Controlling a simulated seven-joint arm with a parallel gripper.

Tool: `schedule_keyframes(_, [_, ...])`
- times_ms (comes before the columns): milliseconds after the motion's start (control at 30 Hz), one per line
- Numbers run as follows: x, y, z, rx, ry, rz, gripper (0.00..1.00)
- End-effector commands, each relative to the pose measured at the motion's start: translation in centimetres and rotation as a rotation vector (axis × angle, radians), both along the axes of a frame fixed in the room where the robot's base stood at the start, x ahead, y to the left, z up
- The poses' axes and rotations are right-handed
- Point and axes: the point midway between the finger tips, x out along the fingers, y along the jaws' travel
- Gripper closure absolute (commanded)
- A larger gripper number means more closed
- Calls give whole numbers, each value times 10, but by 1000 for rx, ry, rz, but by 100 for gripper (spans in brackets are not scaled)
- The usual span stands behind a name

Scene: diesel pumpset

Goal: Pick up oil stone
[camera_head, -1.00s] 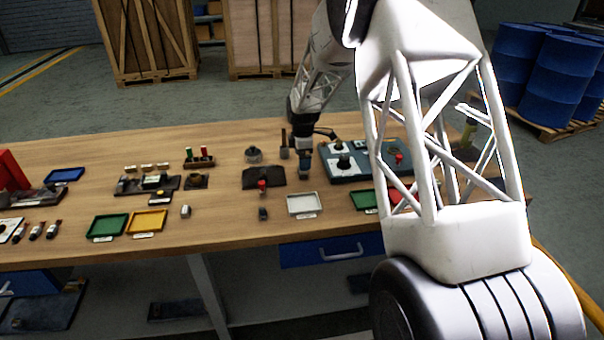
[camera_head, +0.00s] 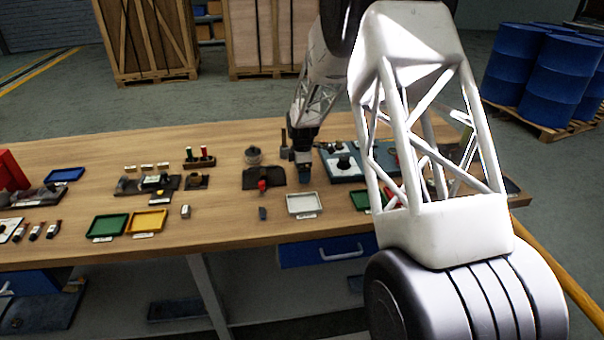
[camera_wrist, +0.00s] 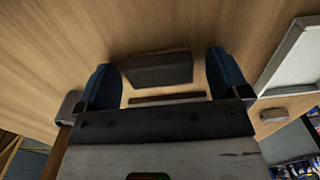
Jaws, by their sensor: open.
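A dark grey rectangular block (camera_wrist: 158,69), which looks like the oil stone, lies on the wooden bench in the wrist view. My gripper (camera_wrist: 162,60) is open, its blue fingers at the block's left and right in that picture. The block is not gripped, and I cannot tell how high the fingers are above the bench. In the head view my gripper (camera_head: 304,176) points down behind the white tray, and I cannot make out the block there.
A white tray (camera_head: 289,205) stands in front of my gripper. A dark mat (camera_head: 252,180) lies to its left, and a blue-grey board (camera_head: 341,174) with parts to its right. Green (camera_head: 94,228) and yellow (camera_head: 136,224) trays are further left.

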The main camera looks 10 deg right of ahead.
Motion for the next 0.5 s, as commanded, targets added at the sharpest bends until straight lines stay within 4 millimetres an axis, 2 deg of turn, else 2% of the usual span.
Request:
schedule_keyframes(367, [0, 0, 0, 0, 0, 0, 6])
schedule_keyframes(400, [0, 0, 0, 0, 0, 0, 8])
schedule_keyframes(500, [0, 0, 0, 0, 0, 0, 23])
